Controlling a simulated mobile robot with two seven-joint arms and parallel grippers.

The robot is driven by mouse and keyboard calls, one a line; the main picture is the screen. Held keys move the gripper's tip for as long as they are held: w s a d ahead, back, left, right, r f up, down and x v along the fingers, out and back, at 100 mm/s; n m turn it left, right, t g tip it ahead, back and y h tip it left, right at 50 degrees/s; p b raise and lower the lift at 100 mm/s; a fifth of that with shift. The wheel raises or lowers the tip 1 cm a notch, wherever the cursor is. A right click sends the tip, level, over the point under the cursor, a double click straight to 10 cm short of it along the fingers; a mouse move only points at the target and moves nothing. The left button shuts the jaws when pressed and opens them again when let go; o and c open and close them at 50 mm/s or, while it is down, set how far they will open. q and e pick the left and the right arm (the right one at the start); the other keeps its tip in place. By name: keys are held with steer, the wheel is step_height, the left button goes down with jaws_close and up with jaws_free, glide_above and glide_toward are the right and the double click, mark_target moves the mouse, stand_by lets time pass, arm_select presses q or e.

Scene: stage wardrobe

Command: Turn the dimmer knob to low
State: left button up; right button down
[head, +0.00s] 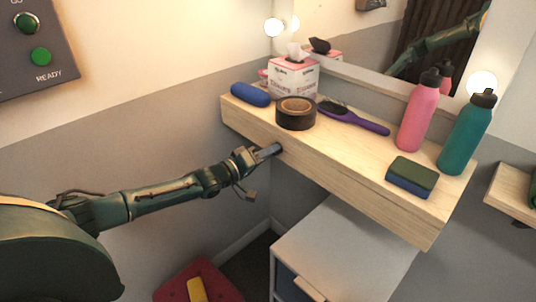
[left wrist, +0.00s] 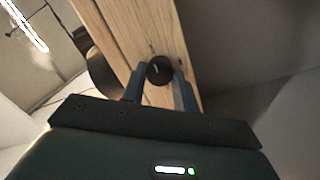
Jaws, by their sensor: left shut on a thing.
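The dimmer knob (left wrist: 158,70) is a round black knob with a short pale pointer line, set on the wooden front edge of the shelf (head: 350,188). Small dark marks show on the wood near it, too small to read. My left gripper (head: 270,151) reaches the shelf's front edge from the left in the head view. In the left wrist view its two blue-grey fingers stand on either side of the knob, shut on it. In the head view the knob is hidden by the gripper. My right gripper is in neither view.
On the shelf stand a dark round tin (head: 296,121), a blue case (head: 251,95), a tissue box (head: 293,78), a purple brush (head: 355,119), a pink bottle (head: 417,115), a teal bottle (head: 466,135) and a sponge (head: 411,177). A white cabinet (head: 345,245) stands below.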

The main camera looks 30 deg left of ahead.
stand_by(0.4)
arm_select(q)
steer(key=o, duration=1)
steer(key=shift+c, duration=0.2)
steer(key=v, duration=1.3)
steer(key=shift+p, duration=0.3)
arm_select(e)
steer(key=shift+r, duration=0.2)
arm_select(q)
steer(key=s+d+f+m+g+y+p, duration=0.2)
steer(key=s+d+f+m, duration=0.2)
steer(key=s+d, duration=0.6)
steer(key=s+d+f+m+g+y+p, duration=0.2)
steer(key=s+d+f+m, duration=0.3)
steer(key=s+d, duration=0.4)
steer(key=shift+s+d+f+g+p, duration=0.45)
steer(key=shift+d+g, duration=0.35)
steer(key=shift+d, duration=0.3)
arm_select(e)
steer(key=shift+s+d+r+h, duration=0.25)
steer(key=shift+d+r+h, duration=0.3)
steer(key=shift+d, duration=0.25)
